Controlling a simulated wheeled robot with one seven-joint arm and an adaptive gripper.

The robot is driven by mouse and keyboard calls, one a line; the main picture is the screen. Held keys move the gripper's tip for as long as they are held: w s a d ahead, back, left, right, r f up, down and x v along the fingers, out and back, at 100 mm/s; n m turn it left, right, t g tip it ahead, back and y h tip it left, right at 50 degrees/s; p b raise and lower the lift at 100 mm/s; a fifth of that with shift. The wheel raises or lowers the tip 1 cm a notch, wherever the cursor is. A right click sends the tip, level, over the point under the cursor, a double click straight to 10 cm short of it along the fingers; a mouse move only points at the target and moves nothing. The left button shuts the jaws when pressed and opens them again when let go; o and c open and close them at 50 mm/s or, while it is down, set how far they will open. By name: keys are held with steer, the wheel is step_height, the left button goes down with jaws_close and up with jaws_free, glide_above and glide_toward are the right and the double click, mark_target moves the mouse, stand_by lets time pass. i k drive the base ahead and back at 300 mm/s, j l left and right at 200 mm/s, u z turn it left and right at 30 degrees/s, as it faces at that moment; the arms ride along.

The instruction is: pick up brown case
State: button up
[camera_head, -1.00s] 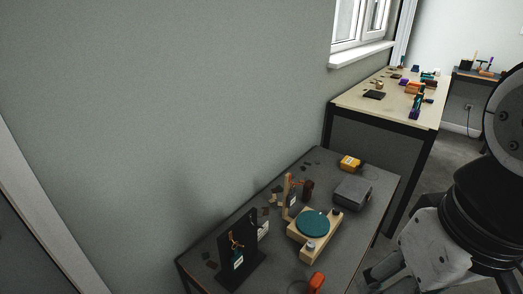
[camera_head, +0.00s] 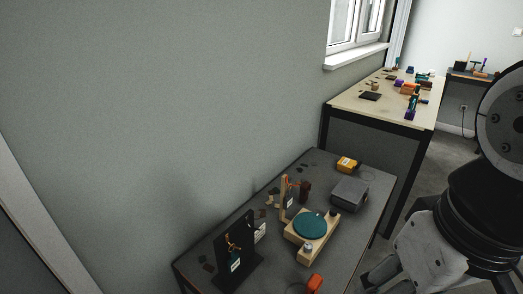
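A small dark brown block-like object (camera_head: 304,190) stands on the dark near table (camera_head: 330,165), behind the round green plate (camera_head: 309,225) of a wooden press-like device. It is the closest match to the brown case, but it is too small to tell for sure. Several flat dark brown pieces (camera_head: 273,191) lie to its left, near the wall. Part of my arm fills the right edge of the view. My gripper does not show, so its fingers and anything in them cannot be seen.
A grey box (camera_head: 349,194) and a yellow device (camera_head: 347,164) stand on the right of the near table. A black stand (camera_head: 235,250) and an orange object (camera_head: 314,284) are nearer. A light-topped table (camera_head: 345,103) with many small items stands behind.

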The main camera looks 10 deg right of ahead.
mark_target(306, 187)
steer(key=i+l+u, duration=0.1)
steer(key=l, duration=0.45)
steer(key=i+l, duration=0.15)
steer(key=l, duration=0.4)
steer(key=i+l+u, duration=0.15)
steer(key=l, duration=0.35)
steer(key=i+l, duration=0.25)
steer(key=i+l+u, duration=0.1)
steer(key=i+l, duration=0.2)
steer(key=l, duration=0.15)
